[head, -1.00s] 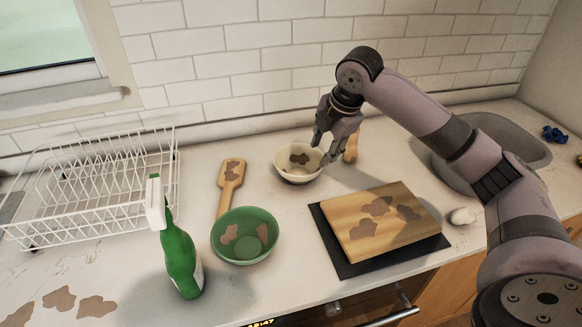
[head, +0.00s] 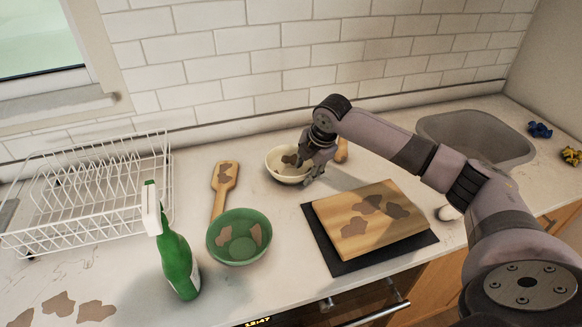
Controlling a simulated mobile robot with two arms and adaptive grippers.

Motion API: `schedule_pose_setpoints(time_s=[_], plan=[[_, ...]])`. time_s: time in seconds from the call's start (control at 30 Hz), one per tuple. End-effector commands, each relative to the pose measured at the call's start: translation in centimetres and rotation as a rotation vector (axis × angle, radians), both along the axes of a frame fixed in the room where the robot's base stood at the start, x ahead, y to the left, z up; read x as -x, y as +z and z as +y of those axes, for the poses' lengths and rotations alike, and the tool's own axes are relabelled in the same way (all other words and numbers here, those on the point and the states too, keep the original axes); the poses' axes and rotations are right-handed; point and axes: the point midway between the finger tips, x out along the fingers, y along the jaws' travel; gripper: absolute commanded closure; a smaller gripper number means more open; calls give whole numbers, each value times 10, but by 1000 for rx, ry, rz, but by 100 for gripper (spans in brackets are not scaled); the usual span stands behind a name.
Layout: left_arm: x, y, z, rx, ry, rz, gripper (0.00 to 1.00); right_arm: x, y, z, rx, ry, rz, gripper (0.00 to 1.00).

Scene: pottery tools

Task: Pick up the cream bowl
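The cream bowl (head: 276,166), with a brown patch inside, sits on the counter behind the green bowl. My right gripper (head: 305,172) is low at the bowl's right side. Its two fingers look apart, with one over the bowl's inside and the other outside the right rim. The gripper hides part of that rim, and I cannot tell whether the fingers touch it. My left gripper is out of view.
A green bowl (head: 239,252), wooden spatula (head: 222,186) and green spray bottle (head: 178,262) stand to the left. A wooden board (head: 370,235) on a dark mat (head: 388,255) lies to the right. A white dish rack (head: 95,200) is far left; the sink (head: 475,135) is right.

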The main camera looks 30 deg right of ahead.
Motion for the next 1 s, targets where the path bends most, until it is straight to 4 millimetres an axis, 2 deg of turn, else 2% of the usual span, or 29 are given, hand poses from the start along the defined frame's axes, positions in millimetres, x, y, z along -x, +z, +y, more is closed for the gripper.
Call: schedule_pose_setpoints(time_s=[0.13,0.3,0.57,1.0], plan=[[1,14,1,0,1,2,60,-8,-19,-1,-1,-2,6,64],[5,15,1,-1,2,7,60,-14,-38,-1,1,1,3,64],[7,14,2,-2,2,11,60,-15,-41,-1,1,2,1,64],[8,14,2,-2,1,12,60,-15,-40,-1,0,1,1,93]])
